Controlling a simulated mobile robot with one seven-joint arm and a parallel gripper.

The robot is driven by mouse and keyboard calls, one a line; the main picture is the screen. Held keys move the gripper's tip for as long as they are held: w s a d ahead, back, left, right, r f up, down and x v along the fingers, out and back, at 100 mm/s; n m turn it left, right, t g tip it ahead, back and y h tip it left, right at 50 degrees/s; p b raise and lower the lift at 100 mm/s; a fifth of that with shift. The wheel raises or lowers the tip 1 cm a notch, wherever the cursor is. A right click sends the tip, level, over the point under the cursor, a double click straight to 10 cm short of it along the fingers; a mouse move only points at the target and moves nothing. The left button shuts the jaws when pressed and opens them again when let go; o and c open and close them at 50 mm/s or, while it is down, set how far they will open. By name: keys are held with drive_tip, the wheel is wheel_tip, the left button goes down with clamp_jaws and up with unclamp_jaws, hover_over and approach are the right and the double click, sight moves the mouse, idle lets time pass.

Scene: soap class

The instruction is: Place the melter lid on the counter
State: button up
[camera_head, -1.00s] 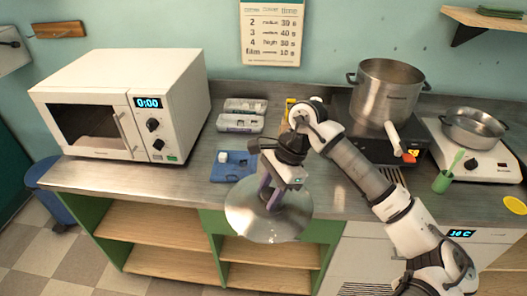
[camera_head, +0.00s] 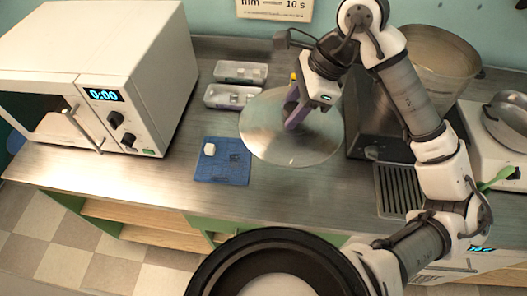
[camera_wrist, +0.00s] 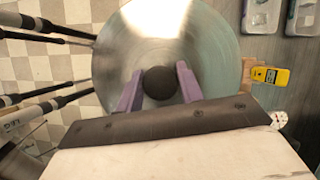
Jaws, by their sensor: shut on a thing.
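The melter lid (camera_head: 280,145) is a round, flat, shiny disc with a dark knob (camera_wrist: 160,82) at its middle. My gripper (camera_head: 293,117) has purple fingers and is shut on that knob; the fingers sit on both sides of it in the wrist view (camera_wrist: 158,85). The lid is over the metal counter (camera_head: 310,192), between the blue mat and the dark melter base. I cannot tell whether it touches the counter or is held just above it.
Two grey trays (camera_head: 234,97) stand behind. A microwave (camera_head: 150,60) stands at left, and a large pot (camera_head: 430,60) at right. A yellow device (camera_wrist: 270,75) is close to the lid's edge. Counter in front is clear.

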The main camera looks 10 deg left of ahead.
wheel_tip(320, 180, down, 19)
drive_tip(key=shift+s+r, duration=0.1)
drive_tip(key=shift+r, duration=0.05)
drive_tip(key=shift+f, duration=0.45)
clamp_jaws()
drive_tip(key=o, duration=1.1)
unclamp_jaws()
drive_tip(key=shift+o, duration=0.2)
drive_tip(key=b+v, duration=0.3)
drive_tip(key=v, duration=0.9)
